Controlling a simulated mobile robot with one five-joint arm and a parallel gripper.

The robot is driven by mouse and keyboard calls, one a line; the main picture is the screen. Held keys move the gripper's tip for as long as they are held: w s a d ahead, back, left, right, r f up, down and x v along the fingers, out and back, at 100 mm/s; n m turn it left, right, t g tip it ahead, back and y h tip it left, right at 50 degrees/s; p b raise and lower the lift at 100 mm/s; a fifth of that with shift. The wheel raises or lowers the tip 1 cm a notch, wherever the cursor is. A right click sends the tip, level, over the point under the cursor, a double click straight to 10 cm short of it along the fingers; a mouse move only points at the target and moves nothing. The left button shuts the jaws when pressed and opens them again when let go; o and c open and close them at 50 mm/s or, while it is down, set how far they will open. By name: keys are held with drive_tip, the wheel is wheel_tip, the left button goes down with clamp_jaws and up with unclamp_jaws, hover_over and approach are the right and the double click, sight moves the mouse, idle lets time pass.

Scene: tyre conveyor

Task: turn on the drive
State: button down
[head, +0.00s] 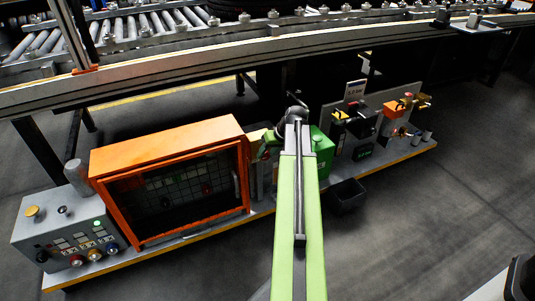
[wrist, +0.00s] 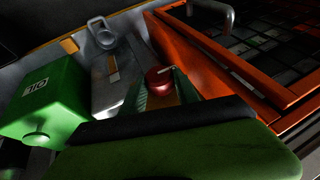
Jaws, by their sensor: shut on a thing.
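A red rotary knob (wrist: 160,78) with a pale pointer mark sits between the green ribbed fingers of my gripper (wrist: 163,92) in the wrist view. My gripper is shut on the knob, and its green and black body hides the area below. In the head view my gripper (head: 266,148) reaches the narrow gap between the orange-framed cabinet (head: 168,139) and the green box (head: 322,155); the knob is not clear there. The wrist view shows the green box (wrist: 45,98) left of the knob, with a white label, and the orange frame (wrist: 205,65) to its right.
A grey control box (head: 72,232) with buttons and a lit green lamp stands at the left. More switch devices (head: 358,125) stand at the right. A black bin (head: 346,195) sits on the floor before the bench. The conveyor rail (head: 200,55) runs above; floor at right is free.

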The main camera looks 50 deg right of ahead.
drive_tip(key=t+y+b, duration=0.1)
drive_tip(key=b, duration=0.1)
drive_tip(key=d+f+y+b, duration=0.1)
drive_tip(key=y+b, duration=0.1)
drive_tip(key=shift+s+f+m+t, duration=0.15)
drive_tip(key=shift+m+t, duration=0.15)
drive_tip(key=shift+t, duration=0.1)
drive_tip(key=y+b, duration=0.1)
drive_tip(key=b, duration=0.2)
drive_tip(key=m+t+y+b, duration=0.1)
drive_tip(key=y+b, duration=0.1)
drive_tip(key=shift+s+d+f+b, duration=0.1)
drive_tip(key=shift+f+b, duration=0.25)
drive_tip(key=shift+b, duration=0.05)
drive_tip(key=m+t+y+b, duration=0.1)
drive_tip(key=t+y+b, duration=0.1)
drive_tip(key=b, duration=0.4)
drive_tip(key=shift+f+y+b, duration=0.1)
drive_tip(key=shift+y+b, duration=0.25)
drive_tip(key=shift+y, duration=0.25)
drive_tip(key=t+y+b, duration=0.1)
drive_tip(key=b, duration=0.1)
drive_tip(key=shift+b, duration=0.35)
drive_tip(key=shift+r+m+t, duration=0.3)
drive_tip(key=c, duration=0.9)
unclamp_jaws()
